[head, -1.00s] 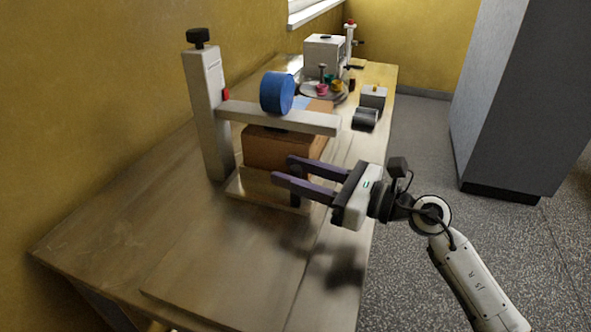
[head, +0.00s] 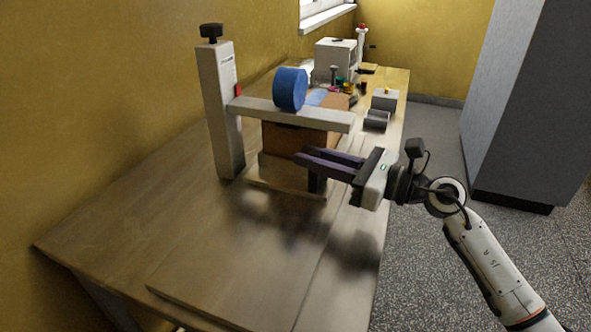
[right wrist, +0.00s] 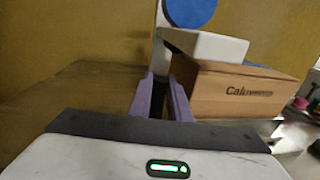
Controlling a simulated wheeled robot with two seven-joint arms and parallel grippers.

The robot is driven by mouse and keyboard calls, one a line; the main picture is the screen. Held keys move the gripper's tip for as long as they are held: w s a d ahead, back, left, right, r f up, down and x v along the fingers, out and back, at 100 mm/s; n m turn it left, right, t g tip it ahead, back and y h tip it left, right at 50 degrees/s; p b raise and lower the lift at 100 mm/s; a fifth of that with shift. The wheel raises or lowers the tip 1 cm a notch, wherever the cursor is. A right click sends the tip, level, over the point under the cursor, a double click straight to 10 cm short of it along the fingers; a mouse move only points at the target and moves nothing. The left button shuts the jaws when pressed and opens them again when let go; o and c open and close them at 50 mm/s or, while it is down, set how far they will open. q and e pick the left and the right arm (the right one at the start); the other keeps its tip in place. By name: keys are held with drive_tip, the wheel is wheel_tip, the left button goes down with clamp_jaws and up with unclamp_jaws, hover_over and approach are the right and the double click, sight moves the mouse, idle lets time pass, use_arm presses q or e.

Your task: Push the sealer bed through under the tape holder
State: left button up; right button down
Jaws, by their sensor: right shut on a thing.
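The tape holder (head: 222,120) is a pale upright post with a black knob, a crossbar (head: 290,114) and a blue tape roll (head: 290,89). The sealer bed (head: 282,172) is a pale block low beneath the crossbar. My right gripper (head: 308,160) is shut on a dark upright handle (head: 317,182) at the bed's near right corner. The fingers partly hide bed and box. My left gripper is not in view.
Beyond the holder are a grey roller (head: 376,119), a small grey box (head: 385,99), a white machine (head: 335,62) and small coloured items. The near part of the wooden table (head: 170,235) is clear. A grey cabinet (head: 525,110) stands on the right.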

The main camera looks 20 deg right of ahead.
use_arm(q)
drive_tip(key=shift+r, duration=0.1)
use_arm(e)
drive_tip(key=shift+w+d, duration=0.15)
drive_tip(key=shift+d, duration=0.1)
drive_tip(key=c, duration=1.6)
unclamp_jaws()
drive_tip(key=shift+c, duration=0.2)
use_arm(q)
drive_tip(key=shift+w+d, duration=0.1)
use_arm(e)
drive_tip(key=shift+s+d+f, duration=0.15)
drive_tip(key=shift+s+d, duration=0.15)
drive_tip(key=shift+s, duration=0.1)
use_arm(q)
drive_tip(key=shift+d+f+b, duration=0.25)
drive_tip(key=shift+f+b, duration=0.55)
drive_tip(key=shift+b, duration=0.4)
use_arm(e)
drive_tip(key=v, duration=0.9)
drive_tip(key=shift+s, duration=0.2)
